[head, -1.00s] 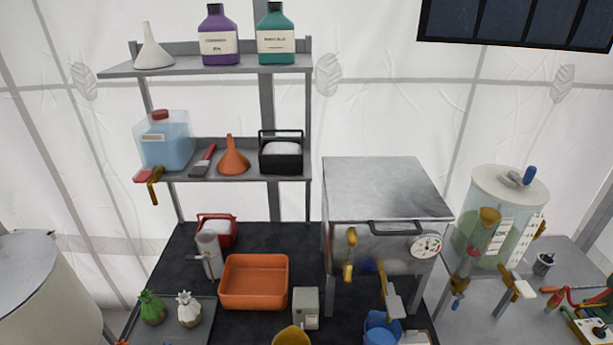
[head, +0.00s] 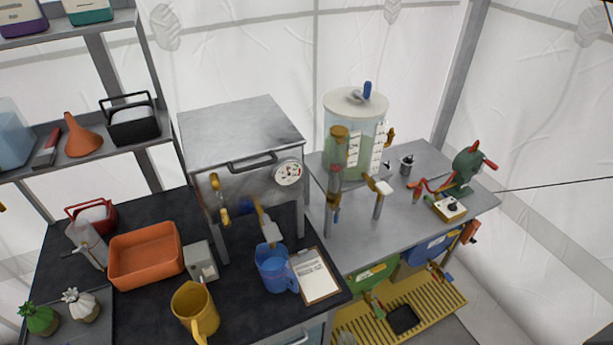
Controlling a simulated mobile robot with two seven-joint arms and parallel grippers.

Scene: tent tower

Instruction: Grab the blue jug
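The blue jug (head: 273,268) stands upright on the dark worktop in the head view, near the worktop's right end. It is in front of the metal oven-like box, below a tap with a pale handle, and its handle points to the lower right. A clipboard (head: 316,275) lies just right of it. A yellow jug (head: 197,310) stands to its lower left, apart from it. Neither of my grippers shows in the head view.
A grey box (head: 201,260) and an orange tray (head: 146,254) stand left of the blue jug. The metal box (head: 240,135) rises behind it. A grey table (head: 400,220) with a clear tank (head: 354,130) is at the right. The worktop between the two jugs is bare.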

